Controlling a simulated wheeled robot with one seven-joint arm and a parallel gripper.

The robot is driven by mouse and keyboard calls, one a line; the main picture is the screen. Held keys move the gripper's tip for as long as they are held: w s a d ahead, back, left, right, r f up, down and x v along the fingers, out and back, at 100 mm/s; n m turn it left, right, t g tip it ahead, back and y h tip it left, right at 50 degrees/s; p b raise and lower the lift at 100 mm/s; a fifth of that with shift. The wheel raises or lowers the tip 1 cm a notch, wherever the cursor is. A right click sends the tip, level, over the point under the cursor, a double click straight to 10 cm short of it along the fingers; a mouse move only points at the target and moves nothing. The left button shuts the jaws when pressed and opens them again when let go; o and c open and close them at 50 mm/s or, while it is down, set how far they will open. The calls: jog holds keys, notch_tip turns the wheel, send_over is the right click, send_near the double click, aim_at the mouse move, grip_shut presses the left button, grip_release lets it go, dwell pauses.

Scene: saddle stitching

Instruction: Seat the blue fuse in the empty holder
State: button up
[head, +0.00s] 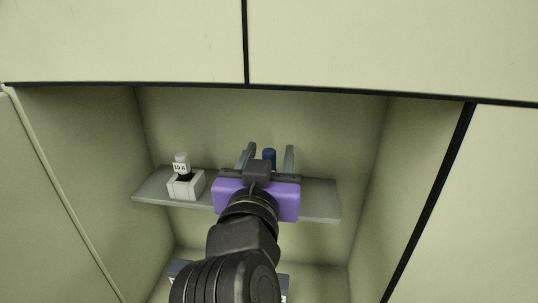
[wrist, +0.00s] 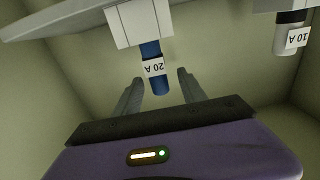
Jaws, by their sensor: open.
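The blue fuse (head: 269,154) shows between the fingers of my gripper (head: 269,148) in the head view. In the wrist view, which looks upside down, the blue fuse (wrist: 152,50) carries a white 20 A label. Its far end meets a white holder block (wrist: 125,27) on the shelf. I cannot tell how deep it sits in it. My gripper (wrist: 160,77) is open, with one finger on each side of the fuse's near end in the picture and visible gaps. My purple gripper body hides that holder in the head view.
A grey shelf (head: 320,200) crosses the cabinet recess. At its left, a white holder (head: 186,187) bears a white-and-grey fuse (head: 181,163) labelled 10 A. The shelf's right end is clear. Cabinet walls close in both sides. Partly hidden bluish-grey things (head: 179,267) lie below.

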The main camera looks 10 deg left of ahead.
jog(key=s+b, duration=0.2)
jog(key=s, duration=0.5)
jog(key=shift+s+a, duration=0.15)
jog(key=shift+s, duration=0.25)
